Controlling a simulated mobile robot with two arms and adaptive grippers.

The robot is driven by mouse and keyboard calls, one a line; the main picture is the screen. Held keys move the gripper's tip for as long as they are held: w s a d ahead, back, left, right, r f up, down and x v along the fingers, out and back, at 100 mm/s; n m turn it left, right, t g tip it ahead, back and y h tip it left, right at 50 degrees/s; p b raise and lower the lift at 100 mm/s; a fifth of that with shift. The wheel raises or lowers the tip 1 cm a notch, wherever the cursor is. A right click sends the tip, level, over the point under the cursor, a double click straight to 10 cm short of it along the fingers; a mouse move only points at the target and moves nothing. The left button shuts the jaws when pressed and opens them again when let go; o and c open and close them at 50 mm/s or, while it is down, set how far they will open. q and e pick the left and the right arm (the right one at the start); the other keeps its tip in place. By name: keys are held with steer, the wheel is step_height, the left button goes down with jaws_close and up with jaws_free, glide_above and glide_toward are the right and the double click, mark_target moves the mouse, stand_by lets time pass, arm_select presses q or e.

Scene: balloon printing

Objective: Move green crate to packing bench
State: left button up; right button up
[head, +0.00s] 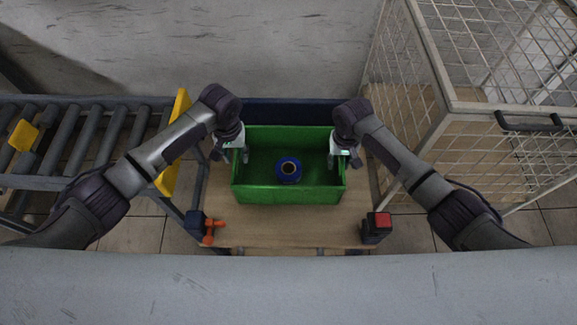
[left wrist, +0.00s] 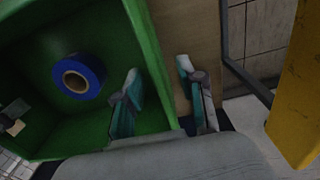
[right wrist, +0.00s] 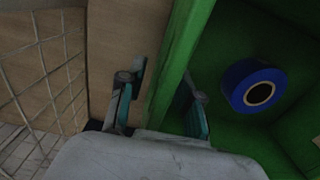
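The green crate (head: 290,197) stands upright on a wooden-topped table (head: 290,231), with a blue roll (head: 288,171) inside it. My left gripper (head: 235,157) is at the crate's left wall. In the left wrist view, its open fingers (left wrist: 159,75) straddle that wall, one inside and one outside, with gaps visible. My right gripper (head: 345,158) is at the right wall. In the right wrist view, its open fingers (right wrist: 163,85) likewise straddle the wall (right wrist: 180,50). I cannot tell whether this table is the packing bench.
A roller conveyor (head: 75,135) with yellow end plates (head: 170,172) lies to the left. A wire cage (head: 480,70) stands at the right. An orange-handled part (head: 211,232) and a red-topped block (head: 379,222) are at the table's near corners. A grey wall is behind.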

arm_select(q)
jaws_close()
arm_select(e)
jaws_close()
arm_select(q)
steer(key=shift+r, duration=0.15)
arm_select(e)
steer(key=shift+r, duration=0.1)
